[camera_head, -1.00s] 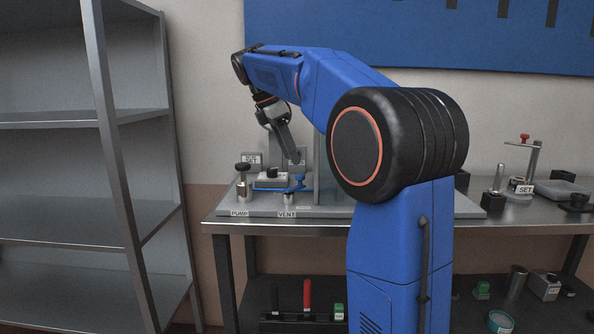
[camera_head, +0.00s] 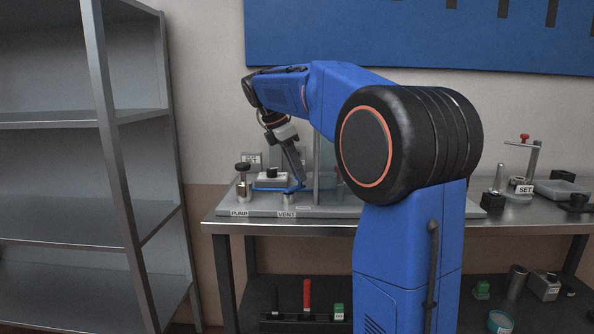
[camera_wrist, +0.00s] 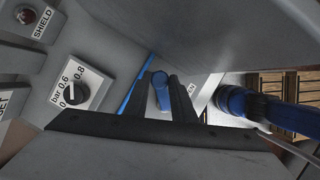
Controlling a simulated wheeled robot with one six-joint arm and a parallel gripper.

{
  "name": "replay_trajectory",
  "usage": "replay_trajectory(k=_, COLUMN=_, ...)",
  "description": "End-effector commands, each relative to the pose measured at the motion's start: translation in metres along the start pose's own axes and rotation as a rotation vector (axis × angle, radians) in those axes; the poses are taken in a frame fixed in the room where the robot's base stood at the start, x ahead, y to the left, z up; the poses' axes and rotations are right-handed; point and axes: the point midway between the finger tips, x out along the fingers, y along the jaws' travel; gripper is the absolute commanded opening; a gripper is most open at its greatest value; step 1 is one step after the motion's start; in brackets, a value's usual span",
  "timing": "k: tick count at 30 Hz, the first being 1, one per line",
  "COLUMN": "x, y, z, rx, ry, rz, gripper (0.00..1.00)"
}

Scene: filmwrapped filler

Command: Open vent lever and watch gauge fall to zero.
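The blue vent lever (camera_wrist: 161,92) shows between my two fingertips in the wrist view. My gripper (camera_wrist: 162,82) straddles it with a finger on each side and narrow gaps; I cannot tell whether either finger touches it. In the head view my gripper (camera_head: 299,180) is down at the blue lever, behind the VENT label (camera_head: 287,214), and hides part of it. The gauge (camera_wrist: 75,93) is a black dial on a white square, marked bar, 0, 0.6 and 0.8. Its exact reading is too small to tell.
A clear upright panel (camera_head: 326,170) stands close on the right. A metal shelf (camera_head: 70,120) stands left of the bench.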

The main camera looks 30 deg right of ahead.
Motion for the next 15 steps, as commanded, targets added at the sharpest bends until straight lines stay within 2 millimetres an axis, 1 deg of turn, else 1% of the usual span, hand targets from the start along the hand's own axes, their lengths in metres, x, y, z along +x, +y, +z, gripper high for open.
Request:
replay_trajectory(k=8, x=0.0002, y=-0.0004, z=0.0003, rx=0.019, ry=0.0, rz=-0.008, gripper=0.01)
replay_trajectory(k=15, x=0.0012, y=-0.0039, z=0.0021, rx=0.122, ry=0.0, rz=-0.051, gripper=0.01)
